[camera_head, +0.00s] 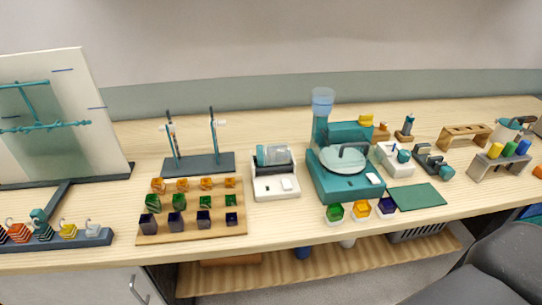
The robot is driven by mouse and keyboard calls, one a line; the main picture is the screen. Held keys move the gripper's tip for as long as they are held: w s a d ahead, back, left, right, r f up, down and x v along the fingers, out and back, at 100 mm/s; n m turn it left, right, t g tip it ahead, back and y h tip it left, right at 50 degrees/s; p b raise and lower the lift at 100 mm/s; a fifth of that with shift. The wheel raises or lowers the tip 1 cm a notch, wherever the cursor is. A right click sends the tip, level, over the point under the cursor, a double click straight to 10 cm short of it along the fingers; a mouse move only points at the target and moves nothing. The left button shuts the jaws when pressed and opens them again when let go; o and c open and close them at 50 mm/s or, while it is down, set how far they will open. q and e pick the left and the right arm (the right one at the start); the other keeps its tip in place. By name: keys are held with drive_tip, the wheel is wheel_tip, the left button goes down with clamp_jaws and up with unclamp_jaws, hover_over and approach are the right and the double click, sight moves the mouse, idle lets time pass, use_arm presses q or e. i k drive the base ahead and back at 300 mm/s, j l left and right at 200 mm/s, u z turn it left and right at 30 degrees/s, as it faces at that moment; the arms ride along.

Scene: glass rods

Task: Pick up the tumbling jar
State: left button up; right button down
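A clear jar with a teal end (273,155) lies on its side on top of a small white machine (275,183) near the middle of the bench. It looks like a tumbling jar, though no label is readable. Two smaller teal round pieces also show at the right, one by a white device (396,165) and one by a dark stand (432,163). I cannot tell whether either is a jar. Neither of my grippers is in view.
A teal machine (345,187) with a clear lid stands right of the white machine. A wooden board (190,227) with several coloured blocks lies left, before a two-post stand (199,164). A green mat (417,197) lies right. A dark grey shape fills the lower right corner.

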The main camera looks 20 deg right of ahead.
sight(279, 154)
drive_tip(key=k+l+z, duration=0.15)
drive_tip(key=l, duration=1.05)
drive_tip(key=l+z, duration=0.15)
drive_tip(key=l, duration=1.05)
